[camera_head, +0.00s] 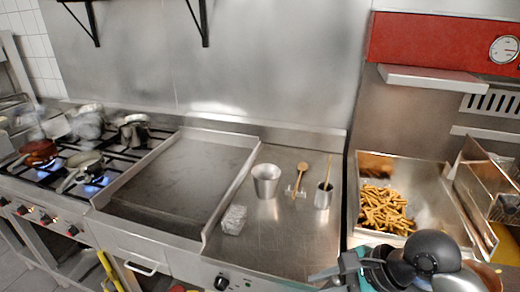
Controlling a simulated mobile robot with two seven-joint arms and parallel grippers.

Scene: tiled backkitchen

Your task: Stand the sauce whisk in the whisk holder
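No whisk can be made out for certain. A small metal cylinder (323,199) stands upright on the steel counter with a thin wooden-handled tool (328,174) rising from it; the tool's lower end is hidden. Left of it is a larger empty-looking metal cup (266,181). Between them a wooden utensil with a rounded end (303,167) rests on a small metal piece. I cannot tell which container is the whisk holder. My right gripper (335,272) is at the bottom edge, in front of the cylinder and apart from it; its finger opening is unclear. My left gripper is out of view.
A clear crumpled-looking block (234,219) sits at the counter's front left. A flat griddle (178,178) lies further left, then a gas stove with pans (84,164) over blue flames. Right is a tray of fries (385,209). The counter's front middle is clear.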

